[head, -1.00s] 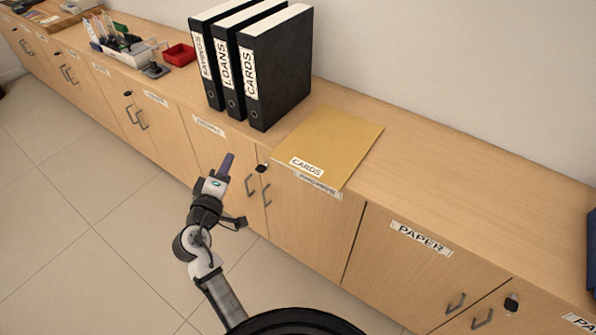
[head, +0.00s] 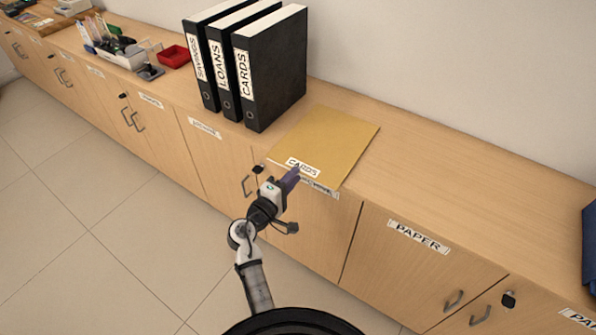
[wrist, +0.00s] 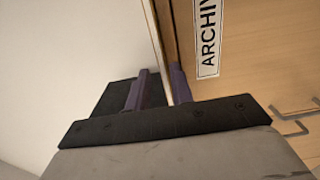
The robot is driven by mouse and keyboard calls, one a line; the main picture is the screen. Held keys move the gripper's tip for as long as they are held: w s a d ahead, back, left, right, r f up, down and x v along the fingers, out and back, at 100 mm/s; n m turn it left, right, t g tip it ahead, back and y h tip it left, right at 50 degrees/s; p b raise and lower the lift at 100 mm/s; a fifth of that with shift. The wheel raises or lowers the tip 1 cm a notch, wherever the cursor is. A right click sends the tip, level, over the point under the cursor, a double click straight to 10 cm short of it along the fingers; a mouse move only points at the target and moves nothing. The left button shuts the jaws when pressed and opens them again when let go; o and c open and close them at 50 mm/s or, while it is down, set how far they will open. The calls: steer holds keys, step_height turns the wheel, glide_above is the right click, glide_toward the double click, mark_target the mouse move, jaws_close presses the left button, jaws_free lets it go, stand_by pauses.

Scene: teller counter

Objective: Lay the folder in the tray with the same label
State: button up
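The flat tan folder (head: 335,140) lies on the counter, right of the binders. Its white CARDS label is at its front edge, which reaches the counter's front edge. My gripper (head: 294,174) is at that front edge, over part of the label in the head view. In the wrist view its two purple fingers (wrist: 160,90) stand apart, with a thin pale edge running between them. I cannot tell whether they touch the folder. No tray with a readable CARDS label shows.
Black binders (head: 270,70) marked SAVINGS, LOANS and CARDS stand left of the folder. A small red tray (head: 173,56) and a desk organizer (head: 120,52) are farther left. A blue object (head: 589,235) is cut off at the right edge. The counter (head: 450,190) between is clear.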

steer(key=shift+x, duration=1.05)
jaws_close()
steer(key=shift+r, duration=0.1)
